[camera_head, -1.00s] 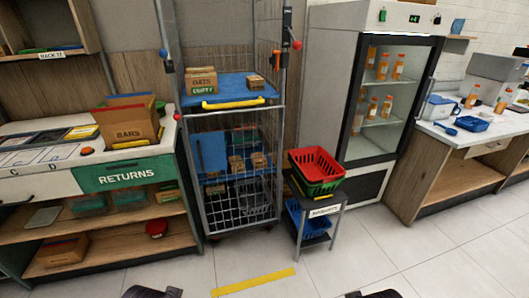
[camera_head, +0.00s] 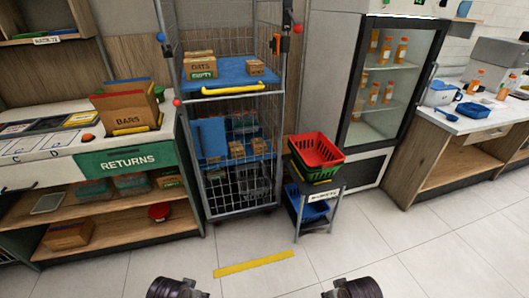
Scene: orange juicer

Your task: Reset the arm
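My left gripper (camera_head: 204,293) and my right gripper (camera_head: 328,292) are only partly in view at the bottom edge of the head view. Dark rounded parts of both arms show there, over the light tiled floor. The fingertips are cut off or too small to make out, so I cannot tell whether either is open or shut. Neither arm touches anything that I can see.
A wire cage trolley (camera_head: 236,130) with blue shelves stands ahead. Left is a counter with a green RETURNS panel (camera_head: 127,160). Right are a basket stand (camera_head: 318,195), a glass-door fridge (camera_head: 385,85) and a worktop (camera_head: 470,122). Floor around the yellow strip (camera_head: 253,264) is clear.

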